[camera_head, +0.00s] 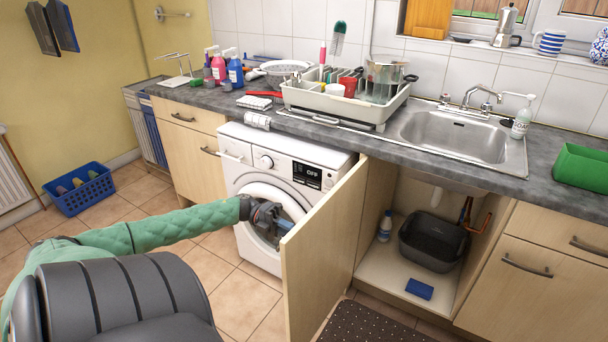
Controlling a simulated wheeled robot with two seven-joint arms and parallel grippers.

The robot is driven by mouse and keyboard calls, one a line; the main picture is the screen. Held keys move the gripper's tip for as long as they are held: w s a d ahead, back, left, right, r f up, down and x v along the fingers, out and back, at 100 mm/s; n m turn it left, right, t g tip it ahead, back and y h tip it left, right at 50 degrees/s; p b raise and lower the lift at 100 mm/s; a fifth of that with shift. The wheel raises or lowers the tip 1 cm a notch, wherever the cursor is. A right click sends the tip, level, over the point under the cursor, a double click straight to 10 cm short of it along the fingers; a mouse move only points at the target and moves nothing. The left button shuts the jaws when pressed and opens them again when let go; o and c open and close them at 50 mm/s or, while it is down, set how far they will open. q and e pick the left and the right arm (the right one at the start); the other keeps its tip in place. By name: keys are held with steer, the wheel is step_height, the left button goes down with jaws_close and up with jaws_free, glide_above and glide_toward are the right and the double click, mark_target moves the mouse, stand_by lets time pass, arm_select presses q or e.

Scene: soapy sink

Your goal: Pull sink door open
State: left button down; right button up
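The sink door (325,245) stands wide open, roughly square to the cabinet front, with its inner face showing. Its outer face and any handle there are hidden. The sink cabinet (385,265) behind it is exposed. My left gripper (276,222) is on the outer side of the door, close to its free edge and in front of the washing machine. I cannot tell whether its fingers touch the door or are shut. My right gripper is not in view.
The washing machine (290,172) stands left of the door. Inside the cabinet are a dark basin (433,240), a small bottle (385,226) and a blue sponge (419,289). A dark mat (365,325) lies in front. A blue basket (80,188) stands on the floor at left.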

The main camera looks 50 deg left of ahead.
arm_select(q)
steer(key=shift+a, duration=0.5)
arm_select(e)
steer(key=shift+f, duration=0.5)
arm_select(q)
steer(key=c, duration=1.4)
jaws_free()
steer(key=shift+w, duration=0.1)
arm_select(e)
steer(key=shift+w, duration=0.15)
